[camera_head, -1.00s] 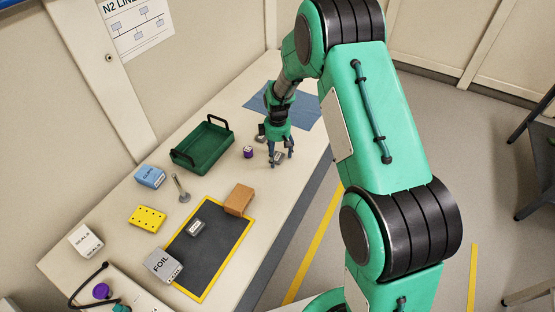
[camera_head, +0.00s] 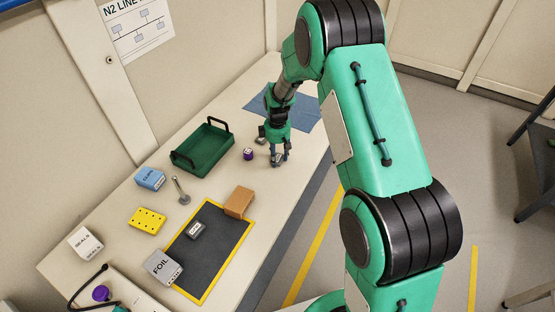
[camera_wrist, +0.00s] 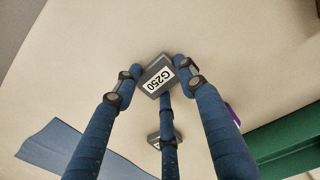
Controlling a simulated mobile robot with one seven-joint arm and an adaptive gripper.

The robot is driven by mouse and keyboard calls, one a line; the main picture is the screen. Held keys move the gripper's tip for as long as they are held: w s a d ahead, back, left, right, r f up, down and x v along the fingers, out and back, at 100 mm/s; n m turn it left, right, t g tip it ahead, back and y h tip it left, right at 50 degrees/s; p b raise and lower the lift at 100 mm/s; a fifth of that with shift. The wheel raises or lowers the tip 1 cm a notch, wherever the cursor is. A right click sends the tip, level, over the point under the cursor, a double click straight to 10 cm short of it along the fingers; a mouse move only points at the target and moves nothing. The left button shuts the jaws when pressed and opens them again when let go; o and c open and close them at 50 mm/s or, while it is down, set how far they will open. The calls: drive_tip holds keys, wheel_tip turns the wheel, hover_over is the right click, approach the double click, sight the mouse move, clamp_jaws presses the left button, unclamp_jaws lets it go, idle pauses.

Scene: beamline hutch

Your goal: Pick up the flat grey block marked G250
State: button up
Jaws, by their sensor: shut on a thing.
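The flat grey block marked G250 (camera_wrist: 155,80) sits between the fingertips of my gripper in the wrist view, its white label facing the camera. My gripper (camera_wrist: 158,76) is shut on it, with two blue fingers at its sides and a third finger reaching it from below in the picture. In the head view my gripper (camera_head: 278,161) is low over the pale bench, and the block is mostly hidden by the fingers. I cannot tell whether the block touches the bench.
Another grey block (camera_wrist: 155,141) lies close behind one finger. A purple item (camera_head: 248,154) and a green tray (camera_head: 203,148) stand to the left. A blue mat (camera_head: 300,108) lies beyond. An orange-brown block (camera_head: 239,201) and a yellow-edged dark mat (camera_head: 225,262) are nearer; the bench's right edge is close.

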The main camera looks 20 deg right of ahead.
sight(278, 160)
drive_tip(key=shift+r, duration=0.1)
drive_tip(key=shift+r, duration=0.55)
drive_tip(key=shift+s+r+p, duration=0.2)
drive_tip(key=shift+r+p, duration=0.15)
drive_tip(key=shift+r, duration=0.3)
drive_tip(key=shift+s+r+p, duration=0.2)
drive_tip(key=shift+r+p, duration=0.15)
drive_tip(key=shift+r, duration=0.25)
drive_tip(key=s, duration=0.5)
drive_tip(key=s+p, duration=0.1)
drive_tip(key=s, duration=0.4)
drive_tip(key=s+r+p, duration=0.1)
drive_tip(key=s, duration=0.4)
drive_tip(key=shift+s+a+r, duration=0.1)
drive_tip(key=shift+a, duration=0.2)
